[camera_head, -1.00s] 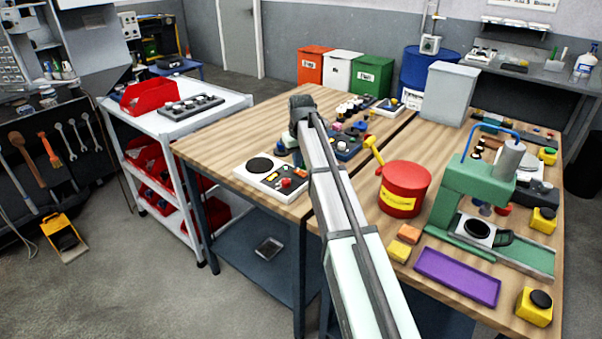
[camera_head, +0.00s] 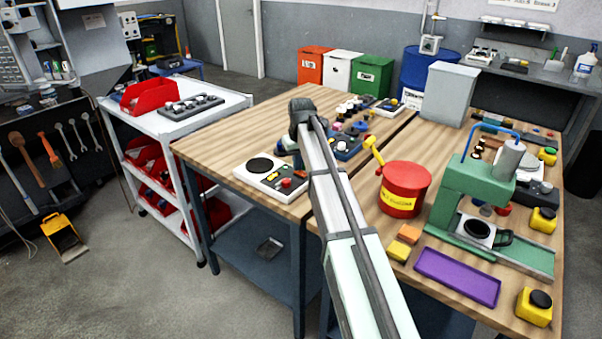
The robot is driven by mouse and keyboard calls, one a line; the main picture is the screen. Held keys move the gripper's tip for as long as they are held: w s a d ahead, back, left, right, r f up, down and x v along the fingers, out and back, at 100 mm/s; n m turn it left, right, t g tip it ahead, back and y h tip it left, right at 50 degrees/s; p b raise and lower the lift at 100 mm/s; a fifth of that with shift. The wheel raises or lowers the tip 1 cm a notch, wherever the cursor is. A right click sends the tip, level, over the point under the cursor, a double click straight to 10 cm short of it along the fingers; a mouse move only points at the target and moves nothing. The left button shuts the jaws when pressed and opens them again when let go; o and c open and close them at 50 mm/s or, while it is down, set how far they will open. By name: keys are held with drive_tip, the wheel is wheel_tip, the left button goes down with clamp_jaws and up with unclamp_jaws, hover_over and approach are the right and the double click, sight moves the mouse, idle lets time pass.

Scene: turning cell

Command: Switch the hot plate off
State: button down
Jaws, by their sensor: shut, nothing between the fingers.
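The hot plate (camera_head: 251,182) is a white flat unit with a round black disc at its left. My gripper (camera_head: 297,161) is shut and empty, just behind and above the control side of the hot plate. My own arm hides part of it and its fingertips. I cannot tell whether it touches the hot plate. The state of the hot plate's switch is too small to read.
A red can (camera_head: 404,187) with a yellow handle stands right of my arm. A green press (camera_head: 473,195) and purple tray (camera_head: 457,277) are farther right. Blue devices (camera_head: 346,146) lie behind my wrist. Bare wood (camera_head: 228,145) lies behind the hot plate.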

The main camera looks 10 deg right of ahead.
drive_tip(key=shift+f, duration=0.35)
idle(0.3)
drive_tip(key=shift+r, duration=3.5)
drive_tip(key=shift+a, duration=0.1)
